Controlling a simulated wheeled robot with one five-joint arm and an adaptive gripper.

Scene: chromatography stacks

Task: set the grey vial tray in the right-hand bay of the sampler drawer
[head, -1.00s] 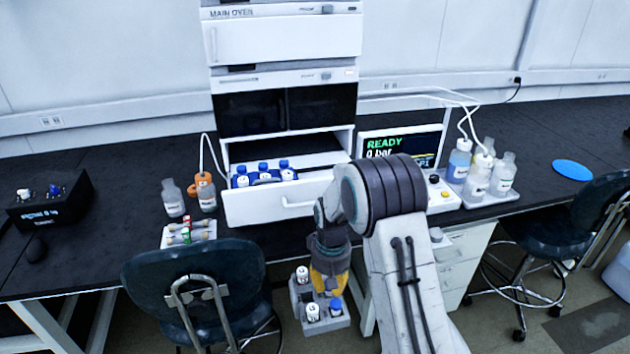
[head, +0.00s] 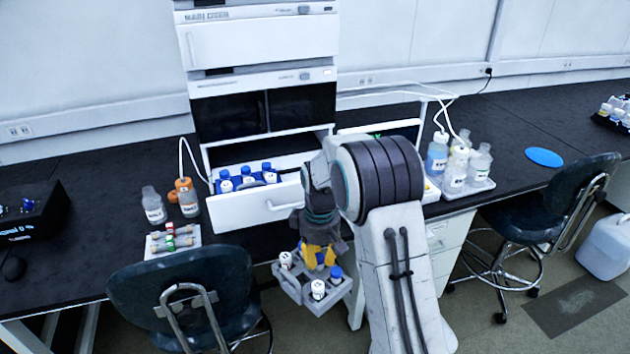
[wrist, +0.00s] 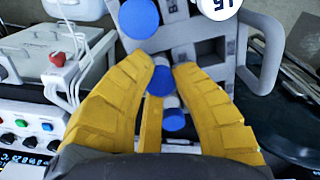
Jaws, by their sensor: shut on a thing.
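The grey vial tray (head: 291,289) hangs from my gripper (head: 320,262) in front of the bench, below the drawer's height. It holds a few vials with white and blue caps. In the wrist view my gripper's yellow fingers (wrist: 158,75) close in around the middle of the tray (wrist: 205,48); the exact grip point is partly hidden. The sampler drawer (head: 228,213) is pulled open beneath the instrument stack. A set of blue-capped vials (head: 246,176) stands in its left part. My arm hides the drawer's right end, so I cannot see its right-hand bay clearly.
A chair (head: 190,290) stands left of the held tray and another (head: 555,205) at the right. Bottles on a white tray (head: 470,188) stand right of the stack. A small rack of coloured tubes (head: 172,241) sits near the bench edge.

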